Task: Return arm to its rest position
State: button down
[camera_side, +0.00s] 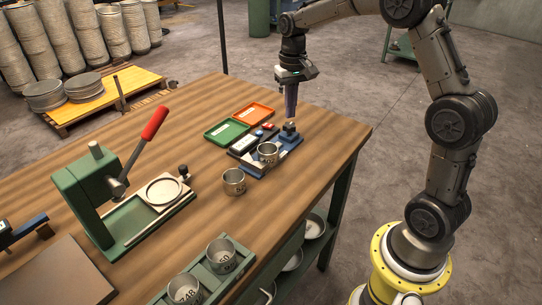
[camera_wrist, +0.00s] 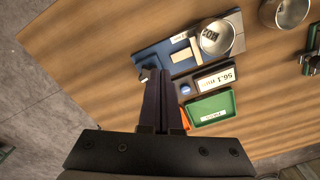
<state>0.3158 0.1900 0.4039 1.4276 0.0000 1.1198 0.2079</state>
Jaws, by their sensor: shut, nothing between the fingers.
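My gripper (camera_side: 291,112) points down above the far right part of the wooden table in the side view. Its fingers are shut with nothing between them. In the wrist view my gripper (camera_wrist: 163,78) shows as two long dark fingers pressed together. Below and beyond it is a blue fixture (camera_side: 284,147) with a metal cup (camera_side: 268,153) on it. The same cup (camera_wrist: 217,38) shows in the wrist view. The fingers hide part of the blue fixture there. I cannot tell the exact height of the fingertips above the fixture.
A green tray (camera_side: 227,131) and an orange tray (camera_side: 253,114) lie beside the fixture. Another cup (camera_side: 234,182) stands on the table. A green press (camera_side: 99,197) with a red-handled lever is at left. A green rack (camera_side: 239,269) holds two cups in front.

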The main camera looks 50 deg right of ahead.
jog(key=s+a+r+n+t, duration=0.35)
jog(key=s+a+r, duration=0.7)
jog(key=r, duration=0.35)
jog(key=s+a+f+n+t, duration=0.1)
jog(key=s+f, duration=0.2)
jog(key=s, duration=0.4)
jog(key=s+a+f+n+t, duration=0.1)
jog(key=s+a+f, duration=0.1)
jog(key=s, duration=0.5)
jog(key=shift+s+f, duration=0.25)
jog(key=shift+f, duration=0.55)
jog(key=shift+n, duration=0.25)
